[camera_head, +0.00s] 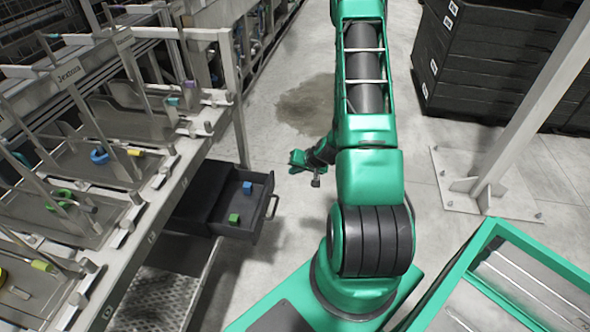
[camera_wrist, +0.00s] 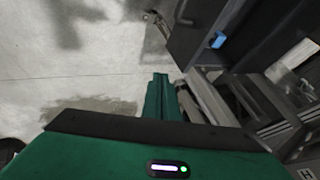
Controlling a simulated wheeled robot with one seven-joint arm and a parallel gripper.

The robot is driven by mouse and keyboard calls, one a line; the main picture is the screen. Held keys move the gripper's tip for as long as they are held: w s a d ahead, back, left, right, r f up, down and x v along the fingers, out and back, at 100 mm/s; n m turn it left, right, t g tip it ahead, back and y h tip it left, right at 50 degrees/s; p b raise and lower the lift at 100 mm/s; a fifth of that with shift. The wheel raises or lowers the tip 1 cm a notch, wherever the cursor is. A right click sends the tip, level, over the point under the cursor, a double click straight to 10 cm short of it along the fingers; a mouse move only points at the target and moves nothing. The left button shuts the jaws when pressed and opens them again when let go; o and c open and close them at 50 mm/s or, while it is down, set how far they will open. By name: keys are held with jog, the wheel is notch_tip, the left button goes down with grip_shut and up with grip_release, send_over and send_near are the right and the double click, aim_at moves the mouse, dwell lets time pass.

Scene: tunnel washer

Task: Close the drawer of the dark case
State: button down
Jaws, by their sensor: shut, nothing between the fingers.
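The dark case (camera_head: 200,180) stands low under the rack's edge. Its drawer (camera_head: 262,188) is pulled out to the right, with a bar handle (camera_head: 272,207) on its front. A blue block (camera_head: 247,187) and a green block (camera_head: 234,218) lie in it. My gripper (camera_head: 296,160) is shut and empty, beyond and to the right of the drawer front, apart from it. In the wrist view my gripper (camera_wrist: 159,80) points toward the drawer (camera_wrist: 190,35), whose handle (camera_wrist: 158,22) and blue block (camera_wrist: 217,40) show; the green block does not.
Sorting racks (camera_head: 150,200) with pegs and coloured pieces line the left side. Stacked black crates (camera_head: 485,60) and a steel post (camera_head: 530,100) stand at the right. A green-rimmed bin (camera_head: 470,250) is at the lower right. The floor right of the drawer is clear.

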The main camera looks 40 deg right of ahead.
jog(key=w+a+f, duration=0.2)
jog(key=w+f, duration=0.1)
jog(key=w, duration=0.3)
jog(key=shift+a+f, duration=0.25)
jog(key=shift+f, duration=0.05)
jog(key=shift+a, duration=0.1)
